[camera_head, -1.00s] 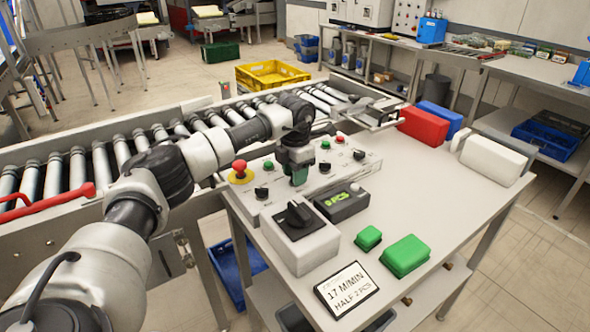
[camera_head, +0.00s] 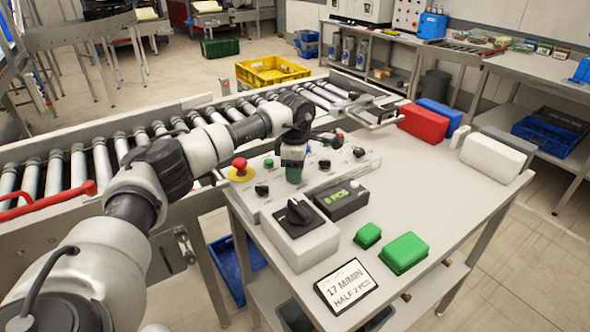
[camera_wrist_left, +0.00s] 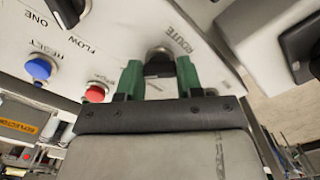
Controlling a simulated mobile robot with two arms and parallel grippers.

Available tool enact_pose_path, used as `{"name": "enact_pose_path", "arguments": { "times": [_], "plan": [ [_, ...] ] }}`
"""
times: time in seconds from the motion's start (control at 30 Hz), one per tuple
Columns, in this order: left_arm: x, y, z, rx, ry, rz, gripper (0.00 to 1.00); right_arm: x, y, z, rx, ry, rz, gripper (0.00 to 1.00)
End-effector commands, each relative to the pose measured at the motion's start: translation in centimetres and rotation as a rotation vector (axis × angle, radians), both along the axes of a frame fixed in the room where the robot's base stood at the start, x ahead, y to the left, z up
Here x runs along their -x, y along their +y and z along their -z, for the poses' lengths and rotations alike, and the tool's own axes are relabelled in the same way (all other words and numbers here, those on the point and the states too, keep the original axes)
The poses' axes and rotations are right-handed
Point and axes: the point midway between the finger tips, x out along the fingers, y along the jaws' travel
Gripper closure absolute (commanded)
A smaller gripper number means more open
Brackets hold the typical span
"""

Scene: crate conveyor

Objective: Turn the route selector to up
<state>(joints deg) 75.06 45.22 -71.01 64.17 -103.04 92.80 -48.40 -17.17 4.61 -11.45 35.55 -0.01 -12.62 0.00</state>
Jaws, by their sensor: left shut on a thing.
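The route selector (camera_wrist_left: 158,66) is a black knob on the sloped light-grey control panel (camera_head: 330,173), beside the printed word ROUTE in the left wrist view. My left gripper (camera_wrist_left: 158,76) has its green fingers on both sides of this knob and is shut on it. In the head view the left gripper (camera_head: 294,178) points down at the panel and hides the selector. I cannot read the direction the knob points. My right gripper is not in view.
On the panel are a red emergency button (camera_head: 240,164) and other small knobs and buttons. A grey box with a black rotary switch (camera_head: 298,212) and a display box (camera_head: 341,197) stand in front. Green blocks (camera_head: 404,253) lie right of them. The roller conveyor runs behind.

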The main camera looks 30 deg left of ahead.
Motion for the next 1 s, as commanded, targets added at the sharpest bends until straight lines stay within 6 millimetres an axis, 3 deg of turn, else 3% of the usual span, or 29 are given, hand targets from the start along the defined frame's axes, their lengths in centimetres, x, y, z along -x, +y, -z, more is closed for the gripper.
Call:
{"name": "enact_pose_path", "arguments": {
  "times": [0.6,0.63,0.77,1.0],
  "plan": [
    [-0.08,-0.02,-0.14,0.001,-0.004,0.039,0.88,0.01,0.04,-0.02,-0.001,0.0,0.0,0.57],
    [-0.08,-0.02,-0.14,0.001,-0.004,0.039,0.59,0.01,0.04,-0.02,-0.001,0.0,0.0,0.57],
    [-0.06,-0.03,-0.11,0.002,-0.003,0.039,0.39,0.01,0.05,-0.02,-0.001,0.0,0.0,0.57],
    [-0.02,-0.02,-0.05,0.001,-0.001,0.039,0.38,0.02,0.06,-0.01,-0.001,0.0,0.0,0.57]
  ]
}}
